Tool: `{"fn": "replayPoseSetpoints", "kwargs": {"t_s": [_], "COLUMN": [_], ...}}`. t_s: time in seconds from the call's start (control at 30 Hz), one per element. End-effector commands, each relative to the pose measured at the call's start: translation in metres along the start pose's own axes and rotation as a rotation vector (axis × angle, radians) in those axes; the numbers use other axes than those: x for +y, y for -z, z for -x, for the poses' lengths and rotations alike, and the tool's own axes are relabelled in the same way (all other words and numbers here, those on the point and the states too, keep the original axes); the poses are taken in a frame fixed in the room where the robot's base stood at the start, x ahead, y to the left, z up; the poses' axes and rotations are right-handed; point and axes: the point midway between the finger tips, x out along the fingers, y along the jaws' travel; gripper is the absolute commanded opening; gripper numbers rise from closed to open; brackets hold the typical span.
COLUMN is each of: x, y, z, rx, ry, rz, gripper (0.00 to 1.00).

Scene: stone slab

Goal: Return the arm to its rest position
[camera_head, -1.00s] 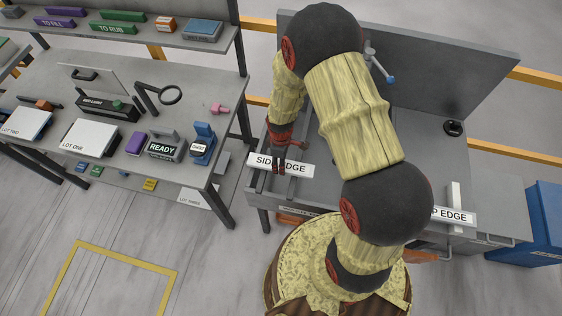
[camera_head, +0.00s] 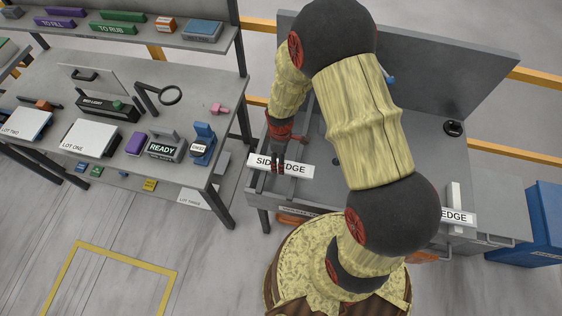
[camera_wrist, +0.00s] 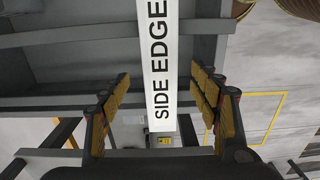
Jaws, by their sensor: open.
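My gripper (camera_head: 278,163) is near the white "SIDE EDGE" label (camera_head: 298,170) at the front left of the grey bench (camera_head: 429,128). In the head view its dark fingers overlap part of the lettering. In the wrist view the fingers of my gripper (camera_wrist: 163,98) are spread wide. The SIDE EDGE label (camera_wrist: 160,60) shows between and beyond them, with no visible contact. Nothing is held. My arm bends over the bench and hides much of its middle.
A second label ending in "EDGE" (camera_head: 457,218) is at the bench's right, partly hidden by my arm. A left table (camera_head: 60,75) holds a magnifier (camera_head: 171,95), a READY box (camera_head: 164,148) and white lot plates. A blue bin (camera_head: 540,225) stands right. Open floor lies front left.

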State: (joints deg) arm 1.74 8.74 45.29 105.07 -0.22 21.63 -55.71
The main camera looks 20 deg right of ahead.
Motion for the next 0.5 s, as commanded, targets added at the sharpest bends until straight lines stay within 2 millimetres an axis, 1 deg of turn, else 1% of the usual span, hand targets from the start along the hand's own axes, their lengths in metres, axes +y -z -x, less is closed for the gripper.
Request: {"fn": "replayPoseSetpoints", "kwargs": {"t_s": [0.03,0.2,0.33,0.5], "x": [0.001,0.001,0.001,0.0], "y": [0.001,0.001,0.001,0.0], "z": [0.013,0.047,0.068,0.082], "rx": [0.002,0.002,0.002,0.0], "ry": [-0.003,-0.003,-0.003,0.0], "rz": [0.0,0.0,0.0,0.0], "gripper": [0.62,0.62,0.62,0.62]}}
